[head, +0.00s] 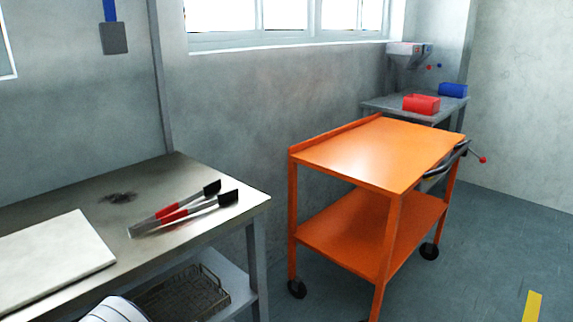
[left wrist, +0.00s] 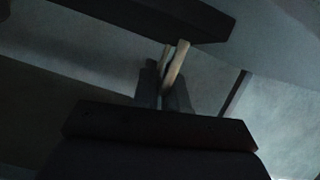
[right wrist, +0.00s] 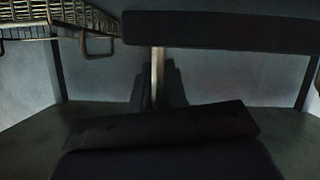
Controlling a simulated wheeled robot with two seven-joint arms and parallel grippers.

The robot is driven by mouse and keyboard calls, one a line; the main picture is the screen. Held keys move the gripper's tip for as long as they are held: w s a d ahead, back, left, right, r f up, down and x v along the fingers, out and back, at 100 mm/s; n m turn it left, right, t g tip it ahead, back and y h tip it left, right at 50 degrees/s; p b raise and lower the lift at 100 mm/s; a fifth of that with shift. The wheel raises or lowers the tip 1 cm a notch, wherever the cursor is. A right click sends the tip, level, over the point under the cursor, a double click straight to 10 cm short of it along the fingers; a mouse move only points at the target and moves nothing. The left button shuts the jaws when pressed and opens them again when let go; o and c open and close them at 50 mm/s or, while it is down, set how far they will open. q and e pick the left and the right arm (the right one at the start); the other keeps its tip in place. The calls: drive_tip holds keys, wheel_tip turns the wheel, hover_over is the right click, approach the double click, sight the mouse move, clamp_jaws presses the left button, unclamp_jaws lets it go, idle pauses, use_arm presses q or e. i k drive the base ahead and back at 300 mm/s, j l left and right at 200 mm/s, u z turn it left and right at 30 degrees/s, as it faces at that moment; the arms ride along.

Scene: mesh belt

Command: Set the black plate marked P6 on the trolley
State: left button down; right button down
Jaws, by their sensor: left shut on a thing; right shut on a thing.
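The orange trolley (head: 375,155) stands right of centre in the head view, its top and lower shelf bare. Neither gripper shows in the head view. In the left wrist view my left gripper (left wrist: 165,85) is shut on a thin tan strip (left wrist: 176,65), below a dark bar (left wrist: 160,15). In the right wrist view my right gripper (right wrist: 161,80) is shut on a similar tan strip (right wrist: 157,68), below another dark bar (right wrist: 215,30). No P6 mark is readable, and I cannot tell whether these pieces belong to the black plate.
A steel table (head: 165,185) at left holds red-and-black tongs (head: 185,208) and a white board (head: 50,255). A wire basket (head: 185,295) sits on its lower shelf. Behind the trolley, a small table (head: 375,104) holds a red bin (head: 421,104) and blue bin (head: 453,90). Floor at right is clear.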

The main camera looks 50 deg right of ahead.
sight(363, 160)
drive_tip(key=l+u, duration=0.2)
drive_tip(key=u, duration=1.6)
drive_tip(key=k+j+u, duration=0.1)
drive_tip(key=k+u, duration=0.15)
drive_tip(key=k, duration=1.8)
drive_tip(key=k+l+z, duration=0.1)
drive_tip(key=k+z, duration=0.35)
drive_tip(key=k+l+z, duration=0.25)
drive_tip(key=k+z, duration=0.2)
drive_tip(key=k+l+z, duration=0.4)
